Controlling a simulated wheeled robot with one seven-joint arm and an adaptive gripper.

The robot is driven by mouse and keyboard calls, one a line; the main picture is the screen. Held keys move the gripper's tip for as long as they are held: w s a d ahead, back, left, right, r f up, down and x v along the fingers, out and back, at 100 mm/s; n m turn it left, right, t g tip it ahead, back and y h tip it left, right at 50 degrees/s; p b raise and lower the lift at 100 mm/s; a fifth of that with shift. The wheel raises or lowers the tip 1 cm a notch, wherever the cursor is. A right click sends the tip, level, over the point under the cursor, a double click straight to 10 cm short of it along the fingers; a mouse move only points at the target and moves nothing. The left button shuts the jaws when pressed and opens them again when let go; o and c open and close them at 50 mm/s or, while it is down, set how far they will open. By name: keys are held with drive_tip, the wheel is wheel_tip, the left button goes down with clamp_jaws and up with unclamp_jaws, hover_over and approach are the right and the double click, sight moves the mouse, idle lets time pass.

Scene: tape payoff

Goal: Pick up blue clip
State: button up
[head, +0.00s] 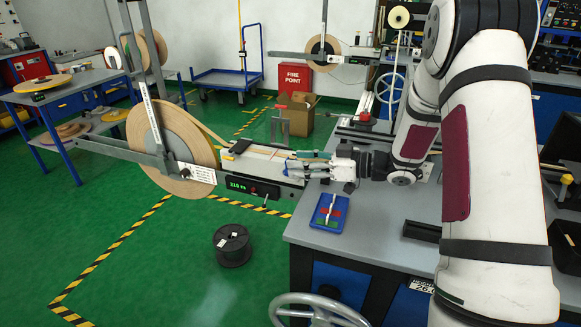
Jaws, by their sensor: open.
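My gripper (312,166) reaches in from the right at the near end of the tape payoff unit (262,166). Its fingers point left and are open, close to the unit's end. I cannot tell whether they touch it. I cannot make out a separate blue clip for certain; it may be too small or hidden by the fingers. A small blue tray (316,219) lies on the grey bench (390,240) below my gripper. It holds red and green pieces and a white stick-like item.
A large tape reel (200,132) stands left of the unit, with a green digital display below. A black spool (233,246) is on the green floor. A handwheel (318,310) is at the bench's front. Bare bench lies right of the tray.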

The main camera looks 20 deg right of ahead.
drive_tip(key=x, duration=0.3)
drive_tip(key=shift+w+f, duration=0.1)
drive_tip(key=c, duration=1.1)
